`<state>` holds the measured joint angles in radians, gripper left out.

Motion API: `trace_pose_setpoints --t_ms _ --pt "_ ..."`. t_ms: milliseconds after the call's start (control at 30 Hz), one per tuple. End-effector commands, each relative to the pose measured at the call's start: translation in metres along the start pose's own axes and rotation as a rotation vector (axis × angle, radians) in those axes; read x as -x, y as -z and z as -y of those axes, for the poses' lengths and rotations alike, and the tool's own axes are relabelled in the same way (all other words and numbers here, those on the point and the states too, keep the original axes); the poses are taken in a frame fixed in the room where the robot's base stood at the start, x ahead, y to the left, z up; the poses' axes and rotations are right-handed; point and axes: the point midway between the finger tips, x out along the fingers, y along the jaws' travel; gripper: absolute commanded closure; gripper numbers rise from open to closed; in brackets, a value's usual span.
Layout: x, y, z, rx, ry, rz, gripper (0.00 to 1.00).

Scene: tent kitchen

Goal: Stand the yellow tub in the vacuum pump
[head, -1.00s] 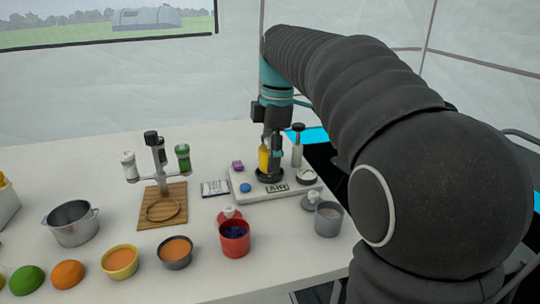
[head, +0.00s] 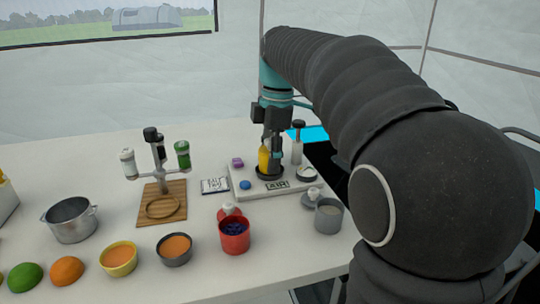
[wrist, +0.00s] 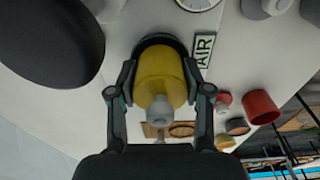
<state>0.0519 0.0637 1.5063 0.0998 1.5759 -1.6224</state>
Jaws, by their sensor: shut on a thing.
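The yellow tub (head: 264,159) stands upright at the black round seat (head: 270,173) of the vacuum pump (head: 283,191), a white base with an "AIR" label. My gripper (head: 271,148) points down and is shut on the tub. In the wrist view the tub (wrist: 158,80) sits between both fingers of my gripper (wrist: 160,98), with its grey top towards the camera. The dark ring of the seat shows around its far end. Whether the tub's bottom touches the seat is hidden.
A red cup (head: 234,236) and a grey cup (head: 328,215) stand in front of the pump. A bottle with a black top (head: 297,145) stands behind it. A wooden stand with shakers (head: 162,203), a pot (head: 70,221) and bowls (head: 118,259) are to the left.

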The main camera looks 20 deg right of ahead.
Motion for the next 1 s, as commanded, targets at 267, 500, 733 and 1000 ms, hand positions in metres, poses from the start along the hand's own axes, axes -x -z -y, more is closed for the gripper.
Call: trace_pose_setpoints --t_ms 267,500,733,1000 --pt "-0.005 -0.001 0.0 0.0 -0.001 0.0 0.7" --pt "-0.006 -0.001 0.0 0.0 0.0 0.0 0.4" --pt "-0.006 -0.001 0.0 0.0 0.0 0.0 0.4" --pt "0.011 -0.001 0.0 0.0 -0.001 0.0 0.4"
